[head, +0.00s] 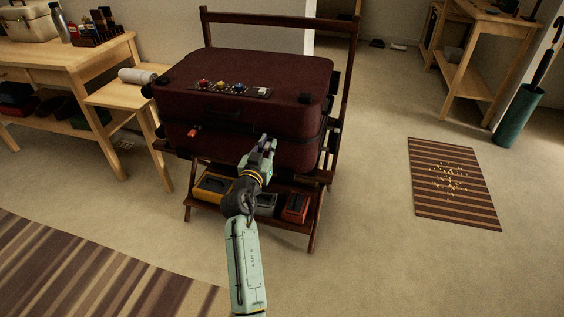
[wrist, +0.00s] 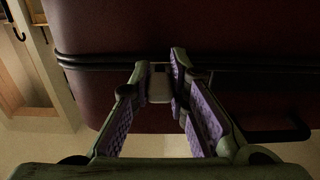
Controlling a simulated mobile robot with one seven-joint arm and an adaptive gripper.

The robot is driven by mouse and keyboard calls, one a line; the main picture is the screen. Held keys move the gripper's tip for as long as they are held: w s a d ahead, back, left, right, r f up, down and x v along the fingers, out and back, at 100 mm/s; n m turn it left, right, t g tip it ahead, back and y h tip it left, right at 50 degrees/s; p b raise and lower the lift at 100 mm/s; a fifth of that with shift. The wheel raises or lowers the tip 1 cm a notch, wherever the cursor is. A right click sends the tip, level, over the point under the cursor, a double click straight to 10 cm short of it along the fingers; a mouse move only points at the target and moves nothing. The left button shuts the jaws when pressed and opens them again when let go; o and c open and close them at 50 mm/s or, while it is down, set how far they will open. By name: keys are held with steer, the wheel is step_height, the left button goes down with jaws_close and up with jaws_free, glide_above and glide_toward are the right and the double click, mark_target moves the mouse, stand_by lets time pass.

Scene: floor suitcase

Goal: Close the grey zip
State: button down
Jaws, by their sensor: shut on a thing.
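A dark red suitcase (head: 240,100) lies closed on a dark wooden rack, with a dark zip band around its side. My gripper (head: 266,143) is at the suitcase's front side, right of its handle (head: 222,118). In the wrist view, my gripper (wrist: 161,66) is shut on a small grey piece, which looks like the grey zip's pull (wrist: 159,88), at the zip band (wrist: 95,62). The fingers hide part of it. An orange tab (head: 193,132) sits on the front side further left. How far the zip is open cannot be told.
The rack (head: 345,75) has a low shelf with yellow, grey and orange-red boxes (head: 295,208). A wooden bench (head: 125,93) with a white roll stands close on the left. A striped mat (head: 455,185) lies on open floor at right.

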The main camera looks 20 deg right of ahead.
mark_target(257, 133)
steer(key=a+b, duration=0.1)
steer(key=w+a, duration=0.1)
steer(key=w+a+b, duration=0.1)
steer(key=shift+w+a+f+b, duration=0.15)
steer(key=shift+w+a+b, duration=0.15)
steer(key=shift+a, duration=0.1)
steer(key=shift+w+a+r, duration=0.1)
steer(key=shift+a+r, duration=0.1)
steer(key=shift+a, duration=0.05)
steer(key=c, duration=1.5)
jaws_free()
steer(key=shift+d+r, duration=0.1)
steer(key=shift+r, duration=0.1)
step_height(257, 133, up, 10)
steer(key=shift+f, duration=0.2)
